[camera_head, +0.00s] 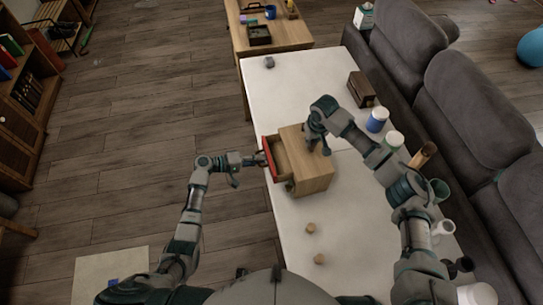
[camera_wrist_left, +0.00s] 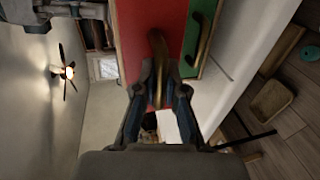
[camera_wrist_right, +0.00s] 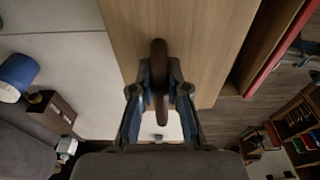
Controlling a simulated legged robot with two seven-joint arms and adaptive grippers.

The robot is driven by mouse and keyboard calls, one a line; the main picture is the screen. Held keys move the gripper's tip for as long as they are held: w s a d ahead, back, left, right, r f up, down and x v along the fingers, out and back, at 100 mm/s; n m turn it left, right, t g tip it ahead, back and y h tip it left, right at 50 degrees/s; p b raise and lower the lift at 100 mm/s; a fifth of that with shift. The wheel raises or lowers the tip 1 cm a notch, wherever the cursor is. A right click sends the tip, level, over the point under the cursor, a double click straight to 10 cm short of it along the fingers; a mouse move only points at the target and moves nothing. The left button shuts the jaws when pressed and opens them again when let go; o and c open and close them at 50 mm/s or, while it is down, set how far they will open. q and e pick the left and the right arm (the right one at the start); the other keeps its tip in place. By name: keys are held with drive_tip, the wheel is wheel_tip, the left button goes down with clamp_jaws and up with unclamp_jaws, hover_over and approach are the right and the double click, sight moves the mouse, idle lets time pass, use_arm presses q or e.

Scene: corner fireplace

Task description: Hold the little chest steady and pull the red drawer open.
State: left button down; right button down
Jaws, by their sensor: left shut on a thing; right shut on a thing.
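The little wooden chest (camera_head: 313,177) stands on the white table. Its red drawer (camera_head: 269,160) is pulled out to the left, with its hollow inside showing. My left gripper (camera_head: 261,159) is at the drawer's front. In the left wrist view its fingers (camera_wrist_left: 160,88) are shut on the brass handle (camera_wrist_left: 157,46) of the red front (camera_wrist_left: 180,20). A green drawer front (camera_wrist_left: 200,38) with its own handle lies beside it. My right gripper (camera_head: 316,143) is at the chest's top. In the right wrist view its fingers (camera_wrist_right: 159,85) are shut on the brown top handle (camera_wrist_right: 159,55).
Two small wooden pieces (camera_head: 311,227) lie on the table in front of the chest. Jars, including a blue one (camera_head: 377,120), stand along the right edge by the grey sofa (camera_head: 480,110). A dark brown box (camera_head: 361,89) stands farther back. Floor left of the drawer is clear.

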use_arm(q)
drive_tip(key=shift+s+a, duration=0.15)
drive_tip(key=shift+a, duration=0.45)
drive_tip(key=c, duration=1.2)
unclamp_jaws()
drive_tip(key=shift+d, duration=0.15)
drive_tip(key=v, duration=1.2)
drive_tip(key=shift+f, duration=0.15)
use_arm(e)
drive_tip(key=c, duration=1.1)
unclamp_jaws()
